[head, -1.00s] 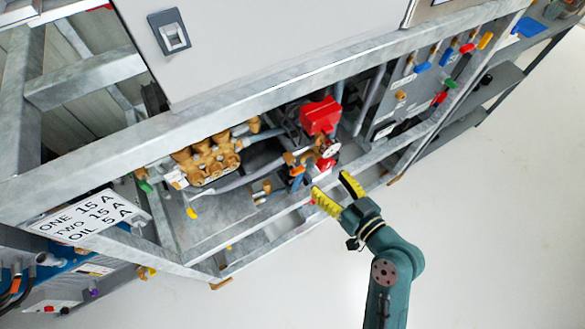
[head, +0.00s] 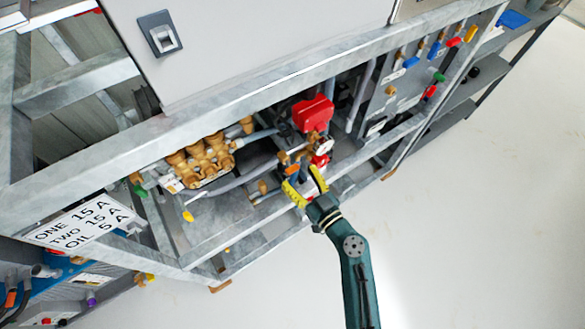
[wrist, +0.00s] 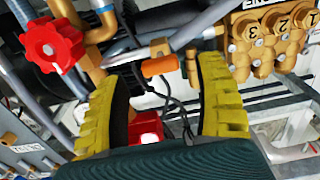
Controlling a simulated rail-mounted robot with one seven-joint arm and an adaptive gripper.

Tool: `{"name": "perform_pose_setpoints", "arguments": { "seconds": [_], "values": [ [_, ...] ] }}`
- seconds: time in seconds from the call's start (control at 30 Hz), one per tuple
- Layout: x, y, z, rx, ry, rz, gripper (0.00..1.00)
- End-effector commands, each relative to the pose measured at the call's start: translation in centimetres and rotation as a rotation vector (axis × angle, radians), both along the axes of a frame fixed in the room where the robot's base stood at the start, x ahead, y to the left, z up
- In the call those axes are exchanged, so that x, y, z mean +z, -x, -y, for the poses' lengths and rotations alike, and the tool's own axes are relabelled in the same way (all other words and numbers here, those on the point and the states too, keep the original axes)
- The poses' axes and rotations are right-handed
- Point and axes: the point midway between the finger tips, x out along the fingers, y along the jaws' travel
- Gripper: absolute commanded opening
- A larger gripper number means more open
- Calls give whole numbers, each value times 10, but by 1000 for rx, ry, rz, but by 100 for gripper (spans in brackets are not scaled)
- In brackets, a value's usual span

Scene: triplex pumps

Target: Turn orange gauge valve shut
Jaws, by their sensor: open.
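The orange valve handle (wrist: 160,66) is a short orange cylinder in the wrist view, lying between the tips of my gripper's fingers with a gap on each side. In the head view the orange handle (head: 291,170) shows small, just above the left finger, below the brass fittings. My gripper (head: 302,175) has yellow ribbed fingers, spread apart and empty. In the wrist view my gripper (wrist: 161,82) shows one finger on each side of the handle. I cannot tell whether the fingertips reach its depth. A white-faced gauge (head: 324,147) sits close to the right.
A red handwheel (wrist: 52,45) stands left of the fingers in the wrist view. The brass pump (wrist: 268,40) is at right. Frame rails (head: 250,225) run close by. The floor in front is clear.

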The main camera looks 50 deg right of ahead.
Motion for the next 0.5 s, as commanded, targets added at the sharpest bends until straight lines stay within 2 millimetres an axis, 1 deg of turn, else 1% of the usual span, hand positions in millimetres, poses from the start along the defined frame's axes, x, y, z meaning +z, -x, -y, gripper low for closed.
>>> {"name": "perform_pose_setpoints", "arguments": {
  "seconds": [0.03,0.1,0.2,0.3,0.5],
  "values": [
    [1,-11,1,4,1,1,70],
    [0,-21,5,2,0,1,70],
    [0,-30,6,2,0,0,70],
    [-1,-34,7,0,-1,-1,70],
    [0,-34,8,0,-1,-1,70]
  ]
}}
